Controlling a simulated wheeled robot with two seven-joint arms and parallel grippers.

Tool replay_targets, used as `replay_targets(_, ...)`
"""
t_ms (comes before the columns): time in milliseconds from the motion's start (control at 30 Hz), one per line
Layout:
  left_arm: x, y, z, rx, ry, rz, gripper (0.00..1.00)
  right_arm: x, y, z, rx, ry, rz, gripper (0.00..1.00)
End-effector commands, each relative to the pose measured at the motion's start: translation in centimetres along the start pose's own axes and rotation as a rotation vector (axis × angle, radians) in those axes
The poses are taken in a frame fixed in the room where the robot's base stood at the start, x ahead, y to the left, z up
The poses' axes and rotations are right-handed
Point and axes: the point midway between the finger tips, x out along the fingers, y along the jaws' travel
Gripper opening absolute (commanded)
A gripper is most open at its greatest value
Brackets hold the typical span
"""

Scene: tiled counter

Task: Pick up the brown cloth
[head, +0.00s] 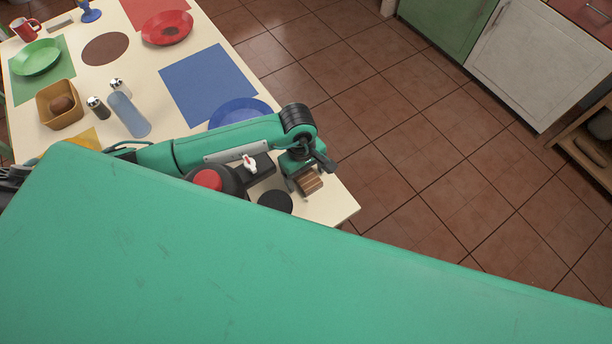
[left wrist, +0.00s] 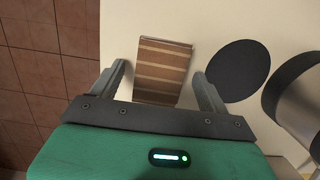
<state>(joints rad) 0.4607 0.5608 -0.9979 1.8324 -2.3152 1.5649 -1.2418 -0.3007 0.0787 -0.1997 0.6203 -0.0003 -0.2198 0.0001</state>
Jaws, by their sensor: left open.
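The brown cloth (head: 312,183) is a small folded piece with brown and tan stripes, lying near the right corner of the cream table. My left gripper (head: 303,180) is over it, pointing down. In the left wrist view the cloth (left wrist: 163,70) lies between the two fingers of my left gripper (left wrist: 160,75), which are spread wide with gaps on both sides. The fingers are not closed on it. In the head view the gripper partly hides the cloth. My right gripper is not in view.
A black round mat (head: 275,201) lies close beside the cloth. A dark appliance with a red top (head: 207,180) stands left of it, partly hidden. A blue plate (head: 240,107) is behind my arm. The table edge is near; tiled floor (head: 420,150) lies beyond.

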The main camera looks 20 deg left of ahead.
Motion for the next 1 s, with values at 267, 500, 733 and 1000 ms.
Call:
replay_targets(267,0.0,0.0,0.0,0.0,0.0,0.0,0.43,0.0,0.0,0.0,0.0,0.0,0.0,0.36)
replay_targets(500,-0.1,0.0,0.0,0.0,0.0,0.0,0.29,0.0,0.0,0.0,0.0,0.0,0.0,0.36)
replay_targets(733,-0.7,0.1,0.1,0.001,0.0,0.002,0.29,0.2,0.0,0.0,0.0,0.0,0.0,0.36)
replay_targets(1000,-4.7,0.2,0.6,0.003,0.002,0.005,0.29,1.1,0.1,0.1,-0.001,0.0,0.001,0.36)
